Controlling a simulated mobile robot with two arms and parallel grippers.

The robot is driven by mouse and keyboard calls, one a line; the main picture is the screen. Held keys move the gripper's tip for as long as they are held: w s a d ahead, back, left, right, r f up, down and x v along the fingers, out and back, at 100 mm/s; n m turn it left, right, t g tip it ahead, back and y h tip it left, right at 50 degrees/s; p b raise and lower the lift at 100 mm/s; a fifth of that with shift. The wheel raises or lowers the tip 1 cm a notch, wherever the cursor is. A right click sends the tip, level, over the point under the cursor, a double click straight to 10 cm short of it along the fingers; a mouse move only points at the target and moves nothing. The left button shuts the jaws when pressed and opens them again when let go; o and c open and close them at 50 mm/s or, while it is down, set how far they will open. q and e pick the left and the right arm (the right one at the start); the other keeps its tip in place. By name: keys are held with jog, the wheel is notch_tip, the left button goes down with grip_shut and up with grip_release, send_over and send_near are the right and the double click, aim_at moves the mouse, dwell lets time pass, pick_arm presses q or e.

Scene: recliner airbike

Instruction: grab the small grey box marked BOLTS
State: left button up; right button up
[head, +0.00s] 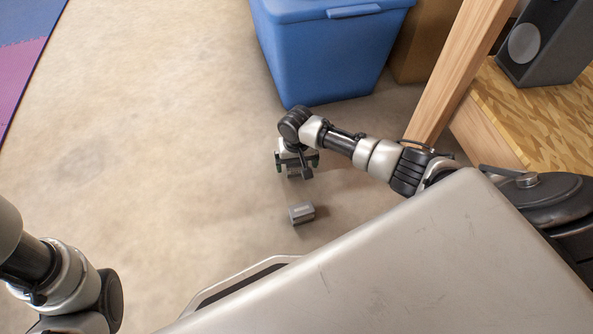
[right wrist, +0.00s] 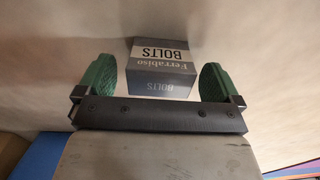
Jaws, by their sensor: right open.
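The small grey box (head: 301,213) stands on the concrete floor in the head view, too small there for its label to be read. In the right wrist view the box (right wrist: 160,70) reads "Ferrabiso BOLTS" upside down. My right gripper (head: 297,167) is open and empty, above the floor, and it appears just higher in the picture than the box. In the right wrist view, its two green fingers (right wrist: 157,83) frame the box, with a gap on each side. My left arm shows at the lower left, but its gripper is outside the picture.
A blue lidded bin (head: 325,50) stands beyond my right gripper, with a brown carton (head: 425,45) beside it. A wooden post (head: 458,75) and a wooden platform with a speaker (head: 548,38) are at the right. Floor left of the box is clear.

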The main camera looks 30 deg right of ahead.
jog(key=shift+r, duration=0.1)
jog(key=c, duration=1.1)
jog(key=shift+o, duration=0.2)
